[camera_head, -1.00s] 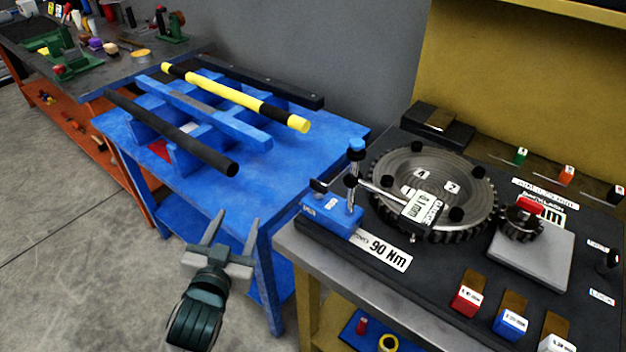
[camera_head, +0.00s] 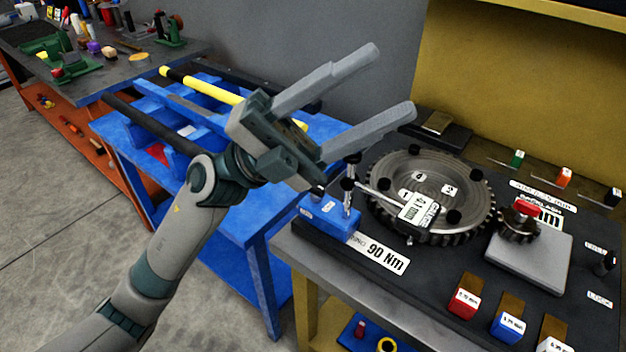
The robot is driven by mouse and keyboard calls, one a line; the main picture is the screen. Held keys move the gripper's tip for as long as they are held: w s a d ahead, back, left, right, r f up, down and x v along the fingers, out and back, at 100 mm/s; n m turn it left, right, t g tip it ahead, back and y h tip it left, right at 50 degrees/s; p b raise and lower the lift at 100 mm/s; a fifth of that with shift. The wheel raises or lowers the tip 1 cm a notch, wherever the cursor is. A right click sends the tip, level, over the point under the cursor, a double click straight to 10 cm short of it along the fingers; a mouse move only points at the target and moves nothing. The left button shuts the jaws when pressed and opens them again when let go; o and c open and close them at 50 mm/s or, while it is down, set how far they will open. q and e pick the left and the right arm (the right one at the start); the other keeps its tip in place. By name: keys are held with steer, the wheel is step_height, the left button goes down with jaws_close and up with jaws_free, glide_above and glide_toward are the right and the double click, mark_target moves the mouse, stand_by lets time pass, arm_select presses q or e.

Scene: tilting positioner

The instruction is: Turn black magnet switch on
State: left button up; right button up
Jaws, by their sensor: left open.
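The blue magnet base (camera_head: 330,214) stands at the left end of the black plate on the right workbench. A small black knob, apparently the magnet switch (camera_head: 317,192), sits on its upper left; its setting is too small to read. A post and arm rise from the base and carry a gauge (camera_head: 419,212) over the gear. My left gripper (camera_head: 388,85) is open and empty, with fingers apart and pointing up and right. It is raised in front of the base's upper part, and hides the top of the post. My right gripper is out of view.
A large toothed gear (camera_head: 440,180) lies right of the base, with a small gear (camera_head: 518,224) on a grey block beyond. Red (camera_head: 465,302) and blue (camera_head: 510,325) blocks stand near the front edge. A blue table (camera_head: 240,228) with rods is at left.

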arm_select(q)
steer(key=s+d+f+m+g+y, duration=0.3)
steer(key=s+d+f+m+y, duration=0.25)
steer(key=y, duration=0.25)
steer(key=w+a+f+m+t+y, duration=0.2)
steer(key=w+f+t+y, duration=0.15)
steer(key=f+y, duration=0.25)
steer(key=w+a+r+n+t+y, duration=0.1)
steer(key=w+a+n+t+y, duration=0.2)
steer(key=w+a+t+y, duration=0.4)
steer(key=w+a+y, duration=0.1)
steer(key=w+a, duration=0.4)
steer(key=a, duration=0.1)
steer(key=shift+w+a+r+y, duration=0.15)
steer(key=shift+a+r+y, duration=0.05)
steer(key=shift+a+y, duration=0.1)
steer(key=shift+d+n, duration=0.1)
steer(key=shift+n, duration=0.15)
